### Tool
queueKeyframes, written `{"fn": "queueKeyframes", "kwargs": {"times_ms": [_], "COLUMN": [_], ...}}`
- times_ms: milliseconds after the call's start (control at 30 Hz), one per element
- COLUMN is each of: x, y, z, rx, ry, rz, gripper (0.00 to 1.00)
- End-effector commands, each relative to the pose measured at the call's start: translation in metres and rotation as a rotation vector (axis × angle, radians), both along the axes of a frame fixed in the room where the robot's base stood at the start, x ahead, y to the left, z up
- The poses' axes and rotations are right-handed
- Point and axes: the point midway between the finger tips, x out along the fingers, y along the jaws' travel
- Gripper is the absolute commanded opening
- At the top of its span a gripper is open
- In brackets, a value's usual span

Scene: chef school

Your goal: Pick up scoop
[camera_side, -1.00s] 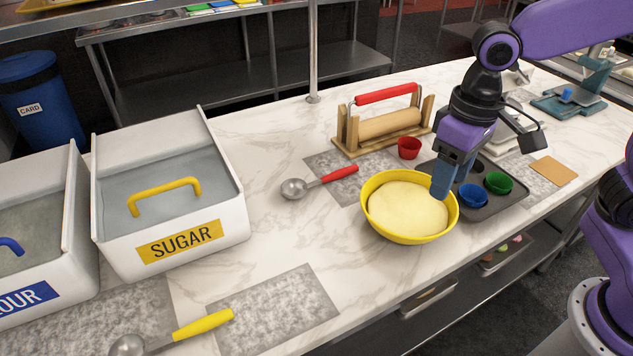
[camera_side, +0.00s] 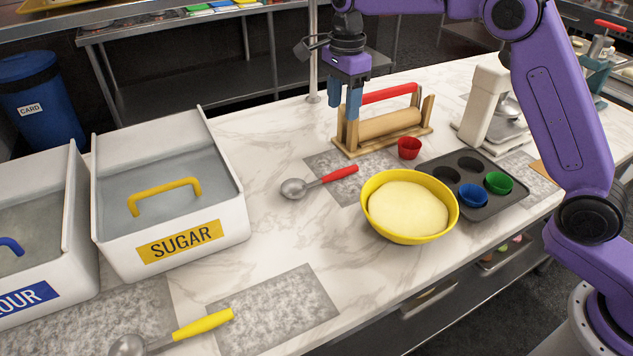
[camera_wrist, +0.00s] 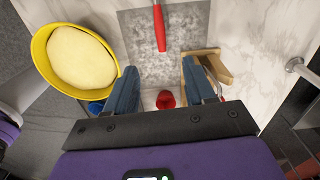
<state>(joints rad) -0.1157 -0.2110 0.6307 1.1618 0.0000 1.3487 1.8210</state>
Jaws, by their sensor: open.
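A scoop with a red handle and a round metal bowl (camera_side: 293,188) lies on the marble counter, partly over a grey mat. Its red handle also shows at the top of the wrist view (camera_wrist: 160,27), with its bowl out of frame. A second scoop with a yellow handle (camera_side: 203,323) lies at the front left. My gripper (camera_side: 344,110) is open and empty, above the counter by the rolling pin stand, behind and above the red scoop. In the wrist view the two blue fingers (camera_wrist: 160,83) are spread apart, with the red handle ahead of them.
The wooden rolling pin stand (camera_side: 383,143) with a red bar is close to my fingers. A small red cup (camera_side: 409,148), a yellow dough bowl (camera_side: 385,228) and a muffin tin (camera_side: 480,210) are to the right. A sugar bin (camera_side: 236,209) stands left. Counter around the red scoop is clear.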

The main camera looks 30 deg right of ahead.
Motion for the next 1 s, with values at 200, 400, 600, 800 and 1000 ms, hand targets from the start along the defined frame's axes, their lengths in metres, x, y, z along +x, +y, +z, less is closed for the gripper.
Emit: {"fn": "queueKeyframes", "kwargs": {"times_ms": [200, 400, 600, 800, 1000], "x": [0.006, 0.005, 0.005, 0.005, 0.005], "y": [-0.003, -0.003, -0.003, -0.003, -0.003], "z": [-0.013, -0.048, -0.086, -0.115, -0.126], "rx": [-0.001, -0.002, -0.001, -0.001, 0.0], "ry": [0.005, 0.006, 0.005, 0.003, 0.001], "rz": [-0.062, -0.059, -0.059, -0.059, -0.058], "gripper": [0.54, 0.54, 0.54, 0.54, 0.54]}}
